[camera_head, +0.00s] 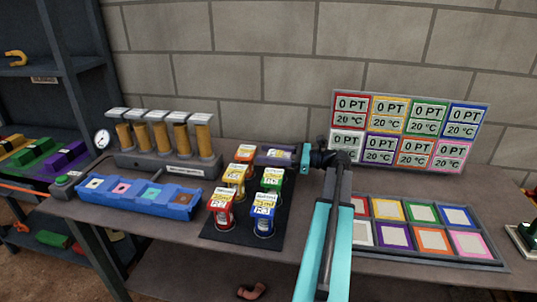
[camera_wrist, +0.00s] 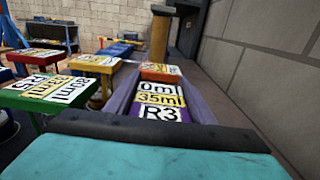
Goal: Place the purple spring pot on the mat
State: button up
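The purple spring pot (camera_head: 276,155) is at the far right corner of the group of pots. Its lid, labelled 0ml, 35ml and R3, shows in the wrist view (camera_wrist: 158,110). My gripper (camera_head: 280,156) reaches in from the right. Its two fingers (camera_wrist: 158,88) lie along both sides of the lid, apparently against it, so it looks shut on the pot. The black mat (camera_head: 285,222) lies below, with red, blue, yellow, green and orange pots over it. The purple pot's body is hidden, so I cannot tell whether its base touches the mat.
The orange pot (camera_head: 245,153) stands close to the left, the green pot (camera_head: 272,178) just in front. A blue tray (camera_head: 150,198) and a dispenser (camera_head: 165,135) are at left. A frame of coloured squares (camera_head: 425,228) is at right. A block wall (camera_wrist: 260,65) stands close behind.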

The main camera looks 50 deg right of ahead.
jog(key=o, duration=0.4)
jog(key=shift+r, duration=0.15)
jog(key=shift+b+v, duration=0.45)
jog(key=shift+v, duration=5.55)
jog(key=shift+r, duration=0.1)
